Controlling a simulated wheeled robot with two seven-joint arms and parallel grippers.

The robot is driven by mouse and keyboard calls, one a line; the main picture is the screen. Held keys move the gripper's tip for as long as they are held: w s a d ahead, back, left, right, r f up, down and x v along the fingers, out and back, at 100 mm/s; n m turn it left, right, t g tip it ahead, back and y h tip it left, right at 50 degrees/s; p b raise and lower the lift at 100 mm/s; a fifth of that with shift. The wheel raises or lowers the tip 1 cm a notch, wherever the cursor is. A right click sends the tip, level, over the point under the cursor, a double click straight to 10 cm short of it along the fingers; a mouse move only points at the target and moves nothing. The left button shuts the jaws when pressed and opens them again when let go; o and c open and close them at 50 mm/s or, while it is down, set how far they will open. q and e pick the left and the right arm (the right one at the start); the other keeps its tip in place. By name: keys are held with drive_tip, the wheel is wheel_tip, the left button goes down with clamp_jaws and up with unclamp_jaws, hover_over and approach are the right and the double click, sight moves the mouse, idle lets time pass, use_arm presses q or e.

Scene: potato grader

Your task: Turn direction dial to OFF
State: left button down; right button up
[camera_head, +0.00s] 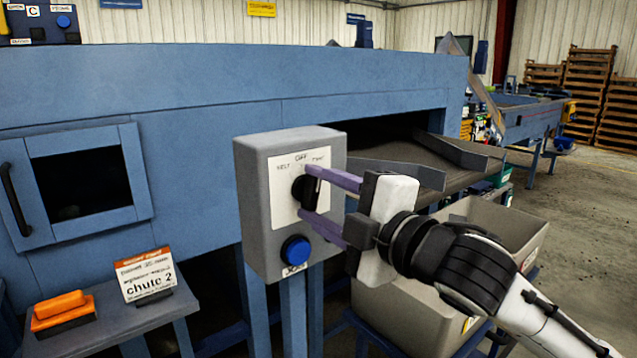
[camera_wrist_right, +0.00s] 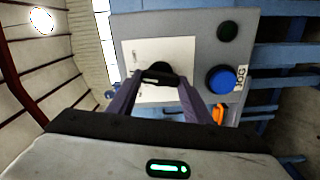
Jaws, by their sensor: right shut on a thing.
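The direction dial (camera_head: 301,190) is a black knob on the white plate of a grey control box (camera_head: 262,195). The plate reads OFF at the top, with small, hard-to-read labels to either side. My right gripper (camera_head: 318,198) comes in from the right with its purple fingers on the knob, one above and one below, partly hiding it. In the right wrist view, the dial (camera_wrist_right: 158,74) sits between the fingertips of my right gripper (camera_wrist_right: 157,84), which is shut on it. The exact pointing of the dial is hard to tell. My left gripper is not in view.
A blue button (camera_head: 296,250) labelled JOG is just below the dial. A grey bin (camera_head: 400,318) stands below my right arm. A small table (camera_head: 105,318) holds an orange object (camera_head: 63,308) and a chute 2 sign (camera_head: 145,275). The blue machine (camera_head: 190,90) stands behind.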

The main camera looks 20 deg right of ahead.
drive_tip(key=shift+n+p, duration=0.75)
drive_tip(key=shift+n, duration=0.35)
drive_tip(key=o, duration=1.1)
drive_tip(key=shift+c, duration=0.2)
drive_tip(key=shift+s, duration=0.1)
